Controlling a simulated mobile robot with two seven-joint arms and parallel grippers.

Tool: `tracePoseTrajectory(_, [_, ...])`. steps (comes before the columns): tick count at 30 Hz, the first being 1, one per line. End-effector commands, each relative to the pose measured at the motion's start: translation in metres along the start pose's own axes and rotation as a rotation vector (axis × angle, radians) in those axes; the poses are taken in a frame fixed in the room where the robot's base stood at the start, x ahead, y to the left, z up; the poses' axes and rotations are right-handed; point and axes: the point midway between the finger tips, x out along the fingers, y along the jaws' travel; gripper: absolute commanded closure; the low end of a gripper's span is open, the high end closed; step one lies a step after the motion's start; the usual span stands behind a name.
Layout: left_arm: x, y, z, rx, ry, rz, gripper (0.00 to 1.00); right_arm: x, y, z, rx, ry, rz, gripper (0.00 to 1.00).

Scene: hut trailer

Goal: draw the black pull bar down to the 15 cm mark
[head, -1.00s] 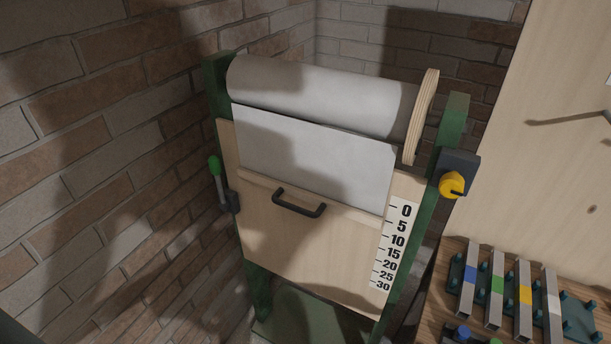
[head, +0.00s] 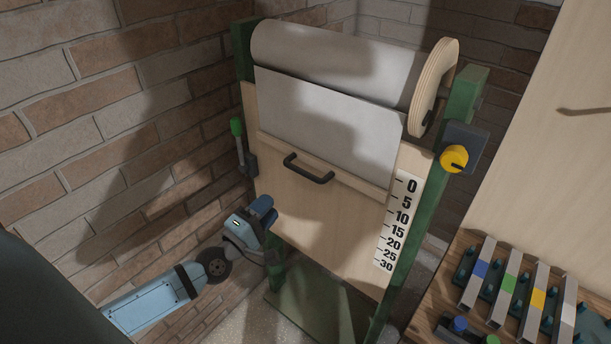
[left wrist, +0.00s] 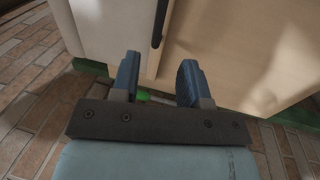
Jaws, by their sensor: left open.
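The black pull bar (head: 308,168) is a handle on the wooden strip along the lower edge of the white sheet (head: 325,122). The strip's right end is near the top of the printed scale (head: 398,225), around 0. The scale runs down to 30. My left gripper (head: 262,212) is below and left of the bar, apart from it, in front of the board's lower left side. In the left wrist view its two blue fingers (left wrist: 160,82) are spread and empty, with the pull bar (left wrist: 160,22) beyond them. My right gripper is not in view.
A green-tipped lever (head: 238,128) is on the frame's left side, and a yellow knob (head: 454,158) on its right. A brick wall (head: 130,110) stands close at left. A wooden table (head: 440,290) with colour-marked metal bars (head: 508,284) is at lower right.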

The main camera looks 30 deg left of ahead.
Motion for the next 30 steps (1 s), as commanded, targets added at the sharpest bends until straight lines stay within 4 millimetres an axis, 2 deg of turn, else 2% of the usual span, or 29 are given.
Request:
tracePoseTrajectory(8, [0.048,0.004,0.0,0.003,0.0,0.002,0.59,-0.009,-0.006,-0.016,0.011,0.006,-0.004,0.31])
tracePoseTrajectory(12, [0.079,0.004,0.001,0.003,0.0,0.002,0.59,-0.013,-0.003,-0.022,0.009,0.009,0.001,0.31])
tracePoseTrajectory(18, [0.114,0.002,0.001,0.005,-0.002,0.0,0.59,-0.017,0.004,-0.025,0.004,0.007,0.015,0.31])
tracePoseTrajectory(24, [0.131,0.0,0.002,0.004,-0.003,-0.002,0.59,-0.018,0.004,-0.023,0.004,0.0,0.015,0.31])
tracePoseTrajectory(30, [0.134,-0.001,0.002,0.005,-0.003,-0.003,0.59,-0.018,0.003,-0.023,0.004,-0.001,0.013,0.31])
